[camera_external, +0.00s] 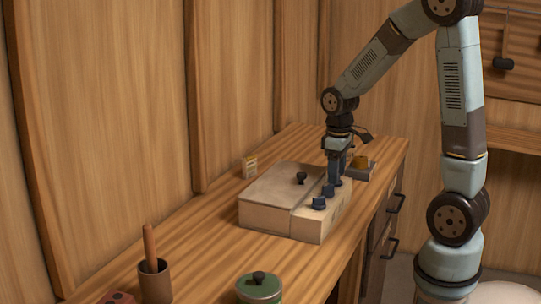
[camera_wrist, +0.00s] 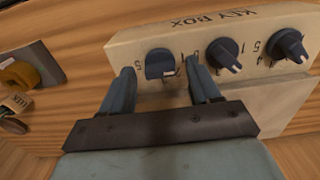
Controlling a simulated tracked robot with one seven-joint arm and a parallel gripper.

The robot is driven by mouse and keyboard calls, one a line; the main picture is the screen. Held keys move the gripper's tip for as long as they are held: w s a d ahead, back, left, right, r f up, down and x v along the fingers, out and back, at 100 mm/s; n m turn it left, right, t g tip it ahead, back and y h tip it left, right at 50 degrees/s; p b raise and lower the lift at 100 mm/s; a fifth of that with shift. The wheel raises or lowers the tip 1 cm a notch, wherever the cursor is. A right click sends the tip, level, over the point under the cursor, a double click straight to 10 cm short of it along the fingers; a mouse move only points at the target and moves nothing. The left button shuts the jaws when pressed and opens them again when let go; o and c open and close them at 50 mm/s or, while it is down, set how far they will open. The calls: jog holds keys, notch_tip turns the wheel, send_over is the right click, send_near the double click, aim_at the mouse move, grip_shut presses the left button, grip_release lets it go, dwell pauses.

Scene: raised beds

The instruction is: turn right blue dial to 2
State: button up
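The key box (camera_external: 270,195) is a pale wooden box on the bench, with a row of three blue dials on its sloped front strip. In the wrist view its lettering appears upside down, so the right blue dial (camera_wrist: 160,64) is the leftmost there. My gripper (camera_wrist: 160,70) is open, with one finger on each side of this dial and visible gaps to it. The dial's number setting cannot be read clearly. The middle dial (camera_wrist: 224,54) and the left dial (camera_wrist: 287,46) are clear of the fingers. In the external view my gripper (camera_external: 335,182) is over the far dial, mostly hiding it.
A black knob (camera_external: 301,177) stands on the box lid. A green tin (camera_external: 259,288) and a brown cup (camera_external: 155,281) are at the near end.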

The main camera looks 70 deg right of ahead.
jog(key=c, duration=1)
jog(key=shift+m, duration=0.3)
jog(key=m, duration=0.3)
jog(key=shift+m, duration=2.5)
jog(key=o, duration=1)
jog(key=shift+r, duration=0.1)
